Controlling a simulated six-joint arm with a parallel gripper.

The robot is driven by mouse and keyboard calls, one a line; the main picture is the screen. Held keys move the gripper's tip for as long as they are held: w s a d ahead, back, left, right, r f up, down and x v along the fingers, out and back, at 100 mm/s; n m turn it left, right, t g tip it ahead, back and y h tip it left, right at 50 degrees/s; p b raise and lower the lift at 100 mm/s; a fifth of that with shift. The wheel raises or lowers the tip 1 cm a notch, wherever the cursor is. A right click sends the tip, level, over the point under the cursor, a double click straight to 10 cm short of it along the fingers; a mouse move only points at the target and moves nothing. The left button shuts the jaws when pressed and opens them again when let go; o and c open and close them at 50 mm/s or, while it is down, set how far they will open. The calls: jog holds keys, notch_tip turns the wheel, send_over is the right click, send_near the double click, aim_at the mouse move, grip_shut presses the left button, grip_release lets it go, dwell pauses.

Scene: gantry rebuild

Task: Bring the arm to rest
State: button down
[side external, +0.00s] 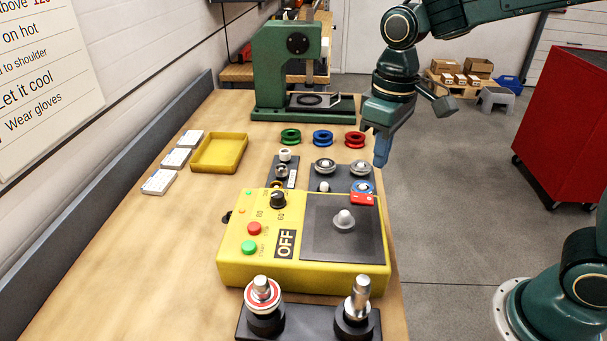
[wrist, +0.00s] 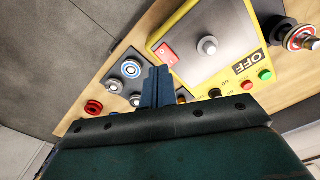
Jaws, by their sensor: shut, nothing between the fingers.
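My gripper (side external: 381,158) has blue fingers pointing down. It hangs in the air near the right edge of the bench, with its fingers together and nothing between them. It also shows in the wrist view (wrist: 157,80), in front of the yellow heater box and the dark plate with round parts.
The yellow box (side external: 262,268) has a dark top plate with a grey knob. A green press (side external: 270,75) stands at the back. Green, blue and red rings (side external: 322,138) lie before it. A yellow tray (side external: 219,168) is at left. Two posts on a black base (side external: 305,325) stand in front.

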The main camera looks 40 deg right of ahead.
jog(key=s+d+r+m+t, duration=0.1)
jog(key=s+d+r+t, duration=0.1)
jog(key=s, duration=0.6)
jog(key=s+d+r+m+t, duration=0.1)
jog(key=s+d+r+t, duration=0.1)
jog(key=s, duration=0.6)
jog(key=shift+d+m+t, duration=0.4)
jog(key=shift+d+t, duration=0.3)
jog(key=shift+d, duration=0.45)
jog(key=shift+r, duration=0.1)
